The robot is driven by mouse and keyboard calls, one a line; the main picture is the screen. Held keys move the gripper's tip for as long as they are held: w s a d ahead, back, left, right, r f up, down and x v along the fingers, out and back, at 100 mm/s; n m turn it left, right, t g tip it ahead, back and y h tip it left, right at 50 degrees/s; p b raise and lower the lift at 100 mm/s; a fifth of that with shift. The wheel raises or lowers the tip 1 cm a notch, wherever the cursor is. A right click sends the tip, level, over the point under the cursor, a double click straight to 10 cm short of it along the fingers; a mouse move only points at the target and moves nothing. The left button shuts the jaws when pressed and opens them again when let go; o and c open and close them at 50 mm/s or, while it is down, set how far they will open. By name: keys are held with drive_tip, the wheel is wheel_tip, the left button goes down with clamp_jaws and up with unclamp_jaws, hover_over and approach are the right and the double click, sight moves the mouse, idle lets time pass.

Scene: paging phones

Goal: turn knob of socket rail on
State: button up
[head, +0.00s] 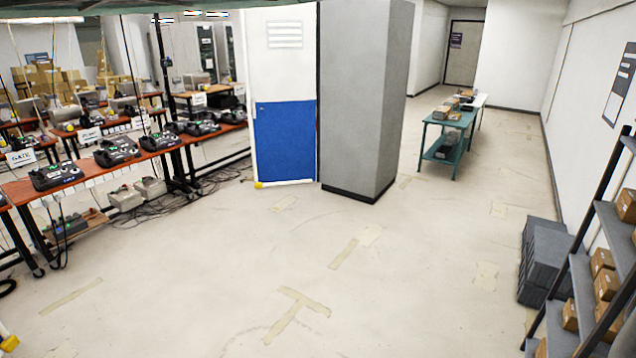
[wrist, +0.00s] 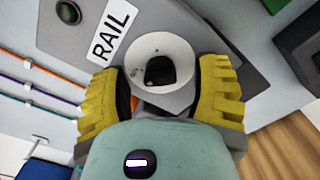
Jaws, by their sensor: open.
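In the wrist view, a dark knob (wrist: 159,72) sits inside a round white collar (wrist: 143,48) on a grey panel (wrist: 200,22). A white label reading RAIL (wrist: 112,36) is beside the collar. My gripper (wrist: 162,92) is open, with its yellow ribbed fingers to the left and right of the collar's lower part. No clear contact with the knob shows. The lower side of the collar is partly hidden by my gripper. I cannot read the knob's setting. My gripper and this panel are not recognisable in the head view.
A round dark green button or lamp (wrist: 68,13) is on the panel. Coloured cables (wrist: 40,72) run at left. In the head view, red-brown benches (head: 92,172) carry several phones at left; a grey column (head: 362,100), teal table (head: 447,122) and shelf rack (head: 590,270) surround open floor.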

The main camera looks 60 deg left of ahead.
drive_tip(key=shift+o, duration=0.3)
drive_tip(key=shift+w, duration=0.2)
drive_tip(key=shift+s+d, duration=0.1)
clamp_jaws()
